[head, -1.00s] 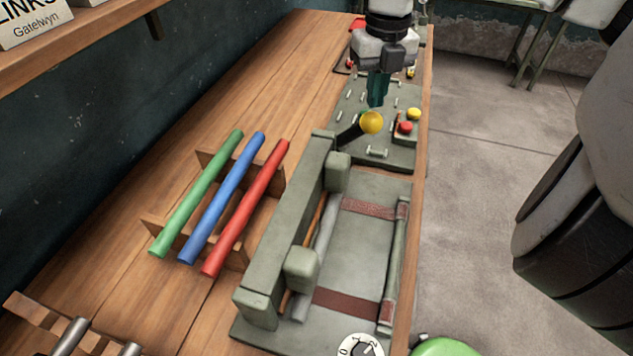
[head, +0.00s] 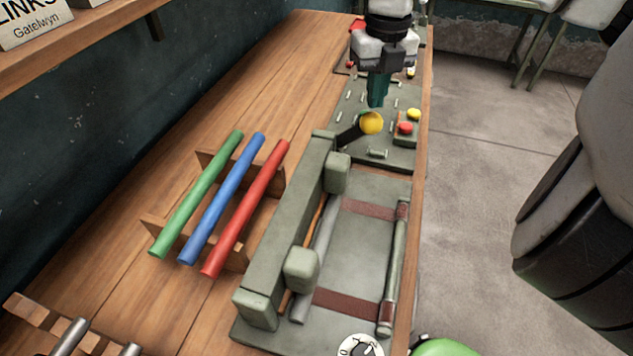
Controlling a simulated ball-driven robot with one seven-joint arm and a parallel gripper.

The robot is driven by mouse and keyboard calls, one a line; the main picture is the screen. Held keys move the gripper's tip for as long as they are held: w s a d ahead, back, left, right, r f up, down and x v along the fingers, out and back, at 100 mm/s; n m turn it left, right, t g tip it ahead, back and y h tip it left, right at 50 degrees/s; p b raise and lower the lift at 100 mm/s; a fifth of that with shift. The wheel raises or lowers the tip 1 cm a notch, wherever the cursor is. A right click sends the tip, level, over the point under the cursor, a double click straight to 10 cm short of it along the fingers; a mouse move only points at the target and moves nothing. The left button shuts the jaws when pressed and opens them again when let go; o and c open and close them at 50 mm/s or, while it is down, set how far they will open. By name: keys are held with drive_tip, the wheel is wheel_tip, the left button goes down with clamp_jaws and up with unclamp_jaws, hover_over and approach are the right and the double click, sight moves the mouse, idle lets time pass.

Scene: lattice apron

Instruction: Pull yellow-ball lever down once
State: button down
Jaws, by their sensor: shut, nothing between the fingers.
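The yellow ball (head: 371,123) sits on the end of a short dark lever (head: 347,135). The lever rises from the far end of the long grey-green machine and leans up to the right. My gripper (head: 376,104) hangs above and just behind the ball, teal fingers pointing down. The fingers are shut and empty. Their tips show close to the ball's upper edge; I cannot tell whether they touch it.
The grey-green machine (head: 360,266) fills the bench front, with a dial (head: 360,349) at its near end. Green, blue and red rods (head: 245,208) rest on a wooden rack at left.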

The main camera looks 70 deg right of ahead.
sight(381, 118)
drive_tip(key=shift+f, duration=0.15)
idle(0.5)
drive_tip(key=shift+f+b, duration=0.4)
drive_tip(key=shift+b, duration=0.25)
drive_tip(key=shift+f+b, duration=0.15)
drive_tip(key=shift+b, duration=0.15)
drive_tip(key=shift+s+f+b, duration=0.5)
drive_tip(key=shift+b, duration=0.2)
drive_tip(key=shift+s+f+b, duration=0.35)
drive_tip(key=shift+f+b, duration=0.2)
drive_tip(key=shift+b, duration=0.2)
